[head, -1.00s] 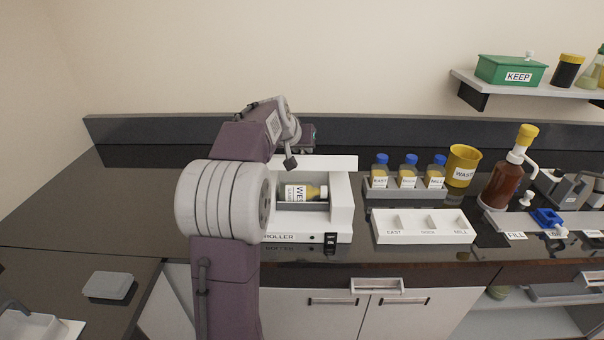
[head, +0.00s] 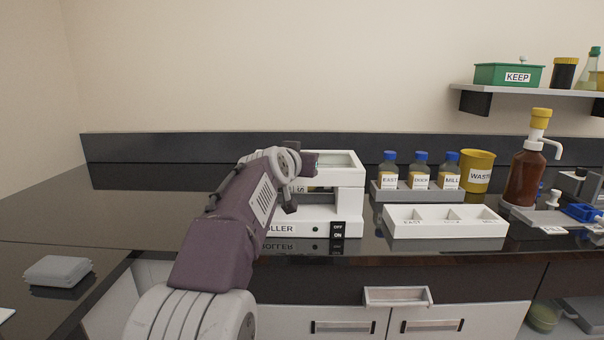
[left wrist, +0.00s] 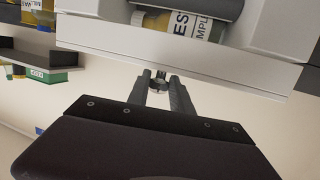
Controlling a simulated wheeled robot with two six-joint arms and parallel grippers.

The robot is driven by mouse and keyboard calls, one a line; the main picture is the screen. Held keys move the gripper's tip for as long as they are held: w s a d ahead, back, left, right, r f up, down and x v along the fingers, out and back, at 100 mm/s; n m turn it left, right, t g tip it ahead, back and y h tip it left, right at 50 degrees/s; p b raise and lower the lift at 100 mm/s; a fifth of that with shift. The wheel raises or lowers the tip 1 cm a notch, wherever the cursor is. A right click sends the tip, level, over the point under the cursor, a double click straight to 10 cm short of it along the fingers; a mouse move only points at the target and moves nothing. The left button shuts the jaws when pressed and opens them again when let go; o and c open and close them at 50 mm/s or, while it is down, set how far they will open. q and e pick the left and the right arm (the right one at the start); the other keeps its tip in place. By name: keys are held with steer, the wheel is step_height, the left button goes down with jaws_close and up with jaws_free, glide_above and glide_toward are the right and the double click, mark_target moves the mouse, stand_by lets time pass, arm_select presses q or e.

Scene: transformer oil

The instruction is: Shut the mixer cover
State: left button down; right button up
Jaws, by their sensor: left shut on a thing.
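The white roller mixer (head: 349,216) stands on the dark bench, its front partly behind my left arm. Its white-framed cover with a clear window (head: 356,167) is across the top; I cannot tell whether it is fully down. My left gripper (left wrist: 160,84) is shut on the small knob of the cover at the edge of a white panel in the left wrist view. In the head view my wrist hides the fingertips. A labelled sample bottle (left wrist: 185,22) lies inside the mixer. My right gripper is not in view.
A white labelled tray (head: 432,226) and a grey rack (head: 393,194) of blue-capped bottles stand right of the mixer. A yellow waste cup (head: 478,170) and brown pump bottle (head: 524,178) stand farther right. The bench left of my arm is largely clear.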

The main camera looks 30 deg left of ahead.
arm_select(q)
steer(key=shift+r, duration=0.15)
steer(key=c, duration=1.1)
jaws_free()
steer(key=shift+c, duration=0.2)
steer(key=v, duration=0.9)
